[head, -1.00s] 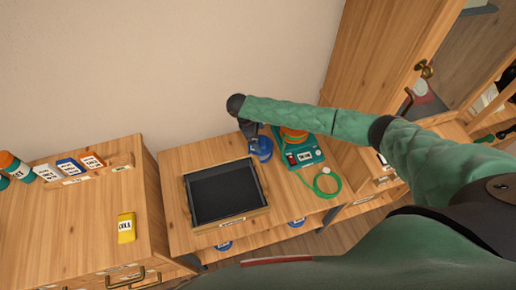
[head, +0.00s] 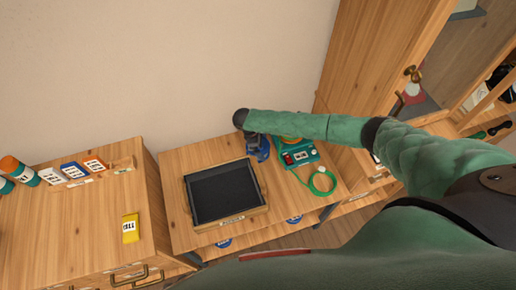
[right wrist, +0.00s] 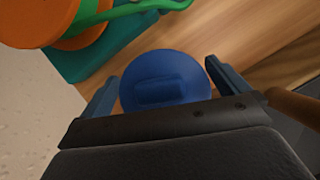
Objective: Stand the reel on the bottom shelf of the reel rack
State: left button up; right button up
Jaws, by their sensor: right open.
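A blue round reel (head: 262,153) stands on the wooden top at the back, just left of the teal device. In the right wrist view the same blue reel (right wrist: 165,82) shows its round face with a raised block in the middle. My right gripper (right wrist: 163,72) is open, with one finger on each side of the reel; I cannot tell whether they touch it. In the head view my right gripper (head: 257,140) is over the reel and partly hides it. Blue round ends (head: 223,243) show below the front edge of the wooden unit (head: 177,190); its lower shelves are mostly hidden. My left gripper is out of view.
A black tray (head: 264,198) lies left of the teal device (head: 300,157), which has an orange reel and a green cord (head: 323,182). A yellow box (head: 130,228) lies on the left cabinet. A tall wooden cabinet (head: 365,60) stands at the right.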

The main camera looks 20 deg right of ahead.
jog(key=shift+r, duration=0.1)
jog(key=c, duration=1.1)
